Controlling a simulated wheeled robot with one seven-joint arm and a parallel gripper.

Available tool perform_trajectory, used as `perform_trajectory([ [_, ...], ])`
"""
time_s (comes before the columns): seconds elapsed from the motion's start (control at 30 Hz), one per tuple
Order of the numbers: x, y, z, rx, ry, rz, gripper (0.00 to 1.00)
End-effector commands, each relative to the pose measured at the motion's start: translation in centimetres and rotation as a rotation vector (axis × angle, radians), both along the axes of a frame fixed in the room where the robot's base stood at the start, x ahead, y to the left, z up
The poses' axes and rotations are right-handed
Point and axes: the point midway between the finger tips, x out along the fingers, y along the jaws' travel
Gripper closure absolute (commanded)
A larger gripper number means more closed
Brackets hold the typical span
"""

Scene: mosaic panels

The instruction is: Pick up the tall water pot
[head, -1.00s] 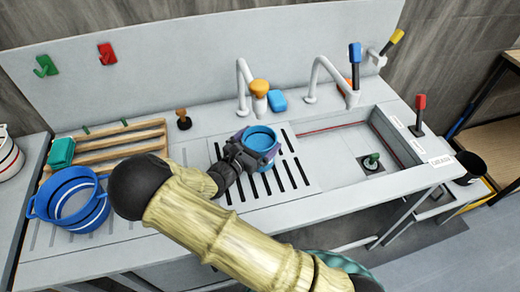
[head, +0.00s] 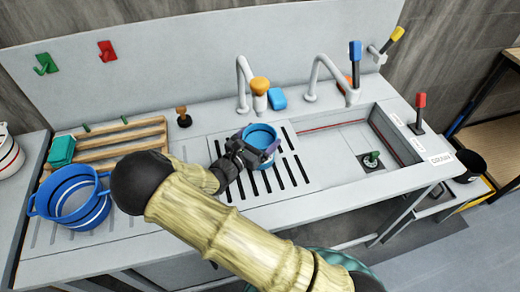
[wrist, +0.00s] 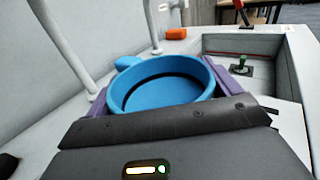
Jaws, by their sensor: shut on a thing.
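A blue pot (head: 261,135), seen open-topped, stands over the slotted drainer of the counter. Its round rim and dark inner band fill the middle of the wrist view (wrist: 160,92). My gripper (head: 255,152) is shut on the pot, with a purple finger on each side of it in the wrist view. The pot's lower part is hidden behind my gripper, so I cannot tell if it touches the drainer.
A larger blue pot (head: 75,197) stands at the left. A wooden rack (head: 122,147) is behind it. The sink basin (head: 340,146) opens at the right.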

Motion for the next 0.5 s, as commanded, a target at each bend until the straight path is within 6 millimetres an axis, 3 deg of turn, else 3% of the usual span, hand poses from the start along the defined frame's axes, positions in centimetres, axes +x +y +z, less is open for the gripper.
perform_trajectory([
  [0.5, 0.0, 0.0, 1.4, 0.001, -0.005, -0.001, 0.82],
])
